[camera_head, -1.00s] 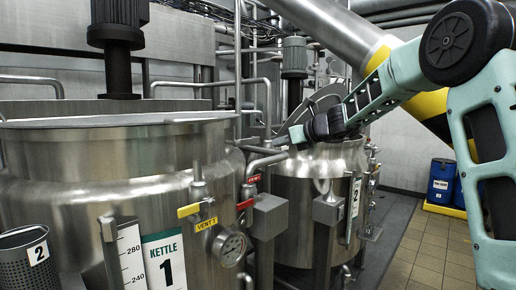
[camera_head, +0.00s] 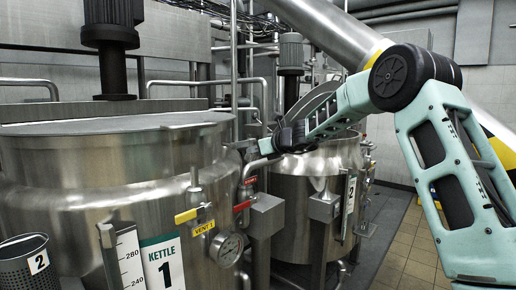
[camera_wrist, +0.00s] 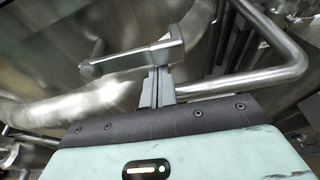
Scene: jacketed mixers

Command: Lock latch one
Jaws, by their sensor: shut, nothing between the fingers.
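Kettle 1 (camera_head: 110,165) is a large steel vessel at left in the head view, with its round lid (camera_head: 100,126) lying flat on top. A metal piece at the right of its rim (camera_head: 185,126) looks like the latch, but its state is too small to tell. My gripper (camera_head: 246,147) is beside the right side of kettle 1's rim, pointing left. In the wrist view my gripper's fingers (camera_wrist: 158,88) are shut and empty. A metal bar with a bent end (camera_wrist: 132,57), probably the latch handle, crosses just beyond the fingertips. I cannot tell whether they touch.
A yellow vent handle (camera_head: 187,216), a red handle (camera_head: 242,206) and a gauge (camera_head: 229,248) sit below my gripper. Kettle 2 (camera_head: 300,205) stands behind. A bent pipe (camera_wrist: 285,75) runs close on the right in the wrist view. Tiled floor (camera_head: 405,255) is free at right.

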